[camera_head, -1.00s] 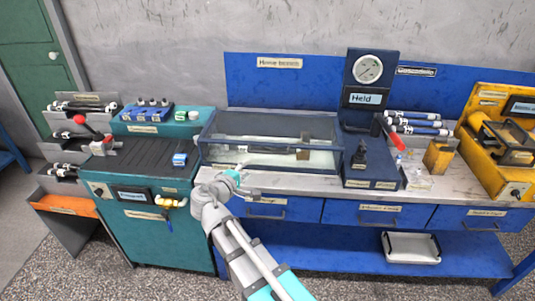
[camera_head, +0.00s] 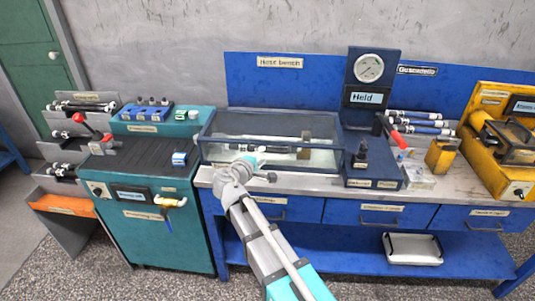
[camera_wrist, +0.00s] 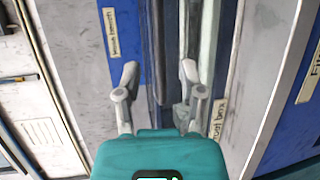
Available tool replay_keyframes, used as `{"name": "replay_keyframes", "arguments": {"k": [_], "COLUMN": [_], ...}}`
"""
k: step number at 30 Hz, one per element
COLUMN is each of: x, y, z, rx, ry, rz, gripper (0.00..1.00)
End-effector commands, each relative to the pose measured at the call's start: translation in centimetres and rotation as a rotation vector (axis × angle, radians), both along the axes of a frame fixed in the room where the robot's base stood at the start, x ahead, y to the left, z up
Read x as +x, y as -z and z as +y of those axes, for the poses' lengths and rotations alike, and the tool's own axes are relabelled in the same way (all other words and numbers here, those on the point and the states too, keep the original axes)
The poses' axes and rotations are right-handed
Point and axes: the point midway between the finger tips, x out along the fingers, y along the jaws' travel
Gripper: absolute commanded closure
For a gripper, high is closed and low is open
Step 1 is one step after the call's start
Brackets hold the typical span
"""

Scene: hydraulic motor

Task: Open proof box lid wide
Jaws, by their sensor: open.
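The proof box (camera_head: 215,150) is a long clear-walled tank with a dark blue frame on the bench. Its clear top appears to lie down flat, though the glass makes this hard to tell. A dark rod with a brownish block is visible inside. My gripper (camera_head: 264,165) is open and empty at the front of the box, near the middle of its front edge. In the wrist view, my gripper's two fingers (camera_wrist: 158,72) are spread, with the box's dark frame (camera_wrist: 157,40) between and beyond them. Contact with the lid cannot be told.
A gauge stand (camera_head: 372,90) with a "Held" display stands right of the box. A teal cabinet (camera_head: 165,235) stands left, and a yellow machine (camera_head: 500,150) far right. A white tray (camera_head: 412,248) sits on the lower shelf.

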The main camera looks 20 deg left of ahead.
Motion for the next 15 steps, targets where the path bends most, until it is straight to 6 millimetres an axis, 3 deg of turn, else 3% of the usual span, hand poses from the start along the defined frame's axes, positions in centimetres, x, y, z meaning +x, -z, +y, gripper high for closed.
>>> {"name": "replay_keyframes", "arguments": {"k": [6,15], "x": [3.0,4.6], "y": [0.7,0.9], "z": [-0.4,-0.7], "rx": [0.001,0.0], "ry": [0.001,0.0], "rz": [0.001,0.0], "gripper": [0.49,0.49]}}
